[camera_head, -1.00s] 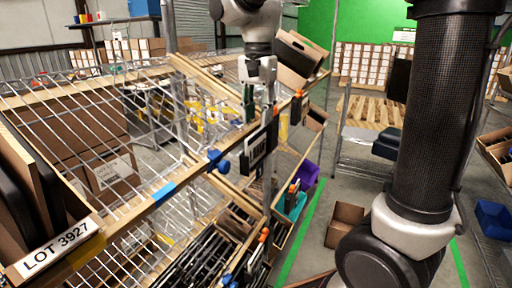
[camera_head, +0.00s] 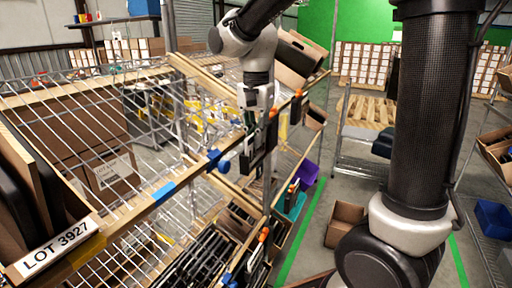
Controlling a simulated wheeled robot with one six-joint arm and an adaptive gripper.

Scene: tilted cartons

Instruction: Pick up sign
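A small dark sign (camera_head: 268,138) hangs on the front wooden rail of the wire shelf, near the middle of the view. Its pale printed face is now mostly covered. My gripper (camera_head: 248,155) points down right at the sign, overlapping its left part in the picture. Whether the fingers touch the sign, and whether they are open or shut, I cannot make out. A white label sign reading LOT 3927 (camera_head: 56,248) is on the shelf edge at the lower left, away from my gripper.
The wire rack (camera_head: 150,205) has wooden rails and blue clamps. Brown cartons (camera_head: 75,130) stand behind the wire at left. Tilted cartons (camera_head: 300,58) sit on the rack's far end. A purple bin (camera_head: 309,174) is on the lower shelf. The aisle floor to the right is partly clear.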

